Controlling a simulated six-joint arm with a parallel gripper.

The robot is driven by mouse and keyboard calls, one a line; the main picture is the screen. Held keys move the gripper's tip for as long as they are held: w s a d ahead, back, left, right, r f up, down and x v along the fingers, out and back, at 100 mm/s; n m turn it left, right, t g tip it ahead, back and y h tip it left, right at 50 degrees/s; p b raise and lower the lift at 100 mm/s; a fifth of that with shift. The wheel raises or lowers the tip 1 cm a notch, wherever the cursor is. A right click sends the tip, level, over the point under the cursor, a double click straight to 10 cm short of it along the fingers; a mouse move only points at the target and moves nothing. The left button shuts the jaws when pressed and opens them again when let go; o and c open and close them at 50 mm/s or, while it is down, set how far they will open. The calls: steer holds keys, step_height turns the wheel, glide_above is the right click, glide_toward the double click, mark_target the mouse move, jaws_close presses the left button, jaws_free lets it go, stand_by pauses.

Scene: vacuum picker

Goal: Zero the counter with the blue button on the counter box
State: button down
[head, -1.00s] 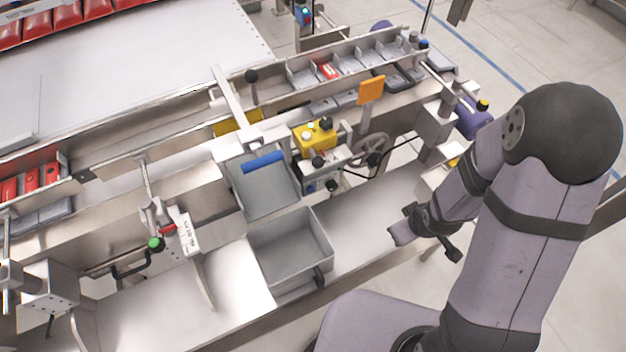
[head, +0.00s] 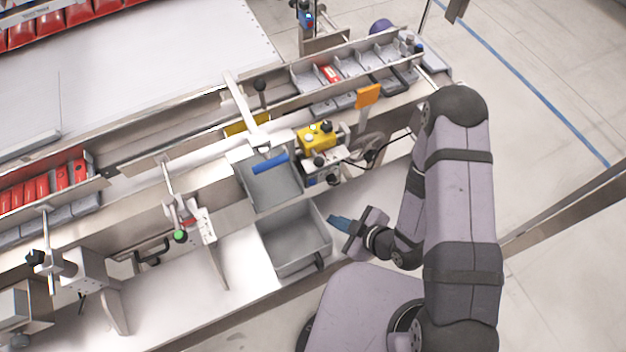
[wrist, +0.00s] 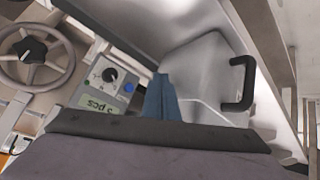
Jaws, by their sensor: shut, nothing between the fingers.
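The counter box (wrist: 100,98) shows in the wrist view, left of my fingers. It has a black knob (wrist: 110,74), a small display (wrist: 97,105) that reads "3 pcs", upside down in this view, and a round blue button (wrist: 128,88). My gripper (wrist: 160,82) is shut and empty, its blue-grey fingers close to the right of the blue button in the picture. I see no contact with it. In the head view my gripper (head: 335,221) hangs right of the lower grey bin. The box's face is not clear in that view.
The lower grey bin (head: 284,262) with a black handle (wrist: 242,84) is beside my fingers. A handwheel (wrist: 36,56) is left of the counter box. A yellow box (head: 305,146) with knobs and a tilted grey tray (head: 268,188) stand above in the head view.

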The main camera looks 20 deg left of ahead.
steer(key=shift+w+a, duration=0.1)
stand_by(0.3)
steer(key=w+a, duration=0.6)
steer(key=shift+p, duration=0.3)
steer(key=shift+w+a, duration=0.15)
steer(key=shift+w, duration=0.05)
stand_by(2.2)
steer(key=shift+w+a, duration=0.15)
steer(key=shift+a, duration=0.05)
steer(key=shift+w+a, duration=0.25)
stand_by(0.8)
stand_by(0.5)
steer(key=shift+s+d, duration=0.55)
steer(key=shift+s+d+b, duration=0.45)
steer(key=shift+s+d, duration=1.3)
steer(key=shift+d, duration=0.05)
